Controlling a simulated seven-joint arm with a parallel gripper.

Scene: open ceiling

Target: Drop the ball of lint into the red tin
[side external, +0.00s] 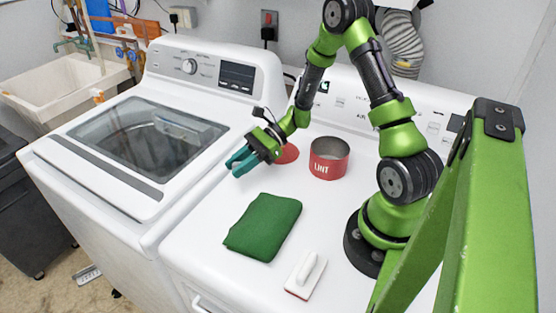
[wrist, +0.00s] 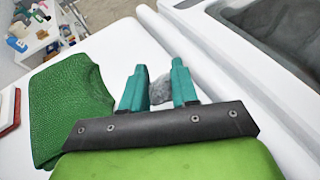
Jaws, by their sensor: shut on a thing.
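The red tin (side external: 329,166), labelled "LINT", stands upright and open-topped on the white dryer top (side external: 215,215). My gripper (side external: 240,162) is left of the tin, near the dryer's left edge and apart from the tin. In the wrist view, the teal fingers of my gripper (wrist: 160,88) are shut on the grey ball of lint (wrist: 160,91). The fingers partly hide the lint there, and I cannot make it out in the side view. The tin is outside the wrist view.
A red disc (side external: 287,153), perhaps a lid, lies between my gripper and the tin. A folded green cloth (side external: 263,227) and a white-handled brush (side external: 305,274) lie nearer the front. A washer (side external: 150,135) stands to the left across a gap.

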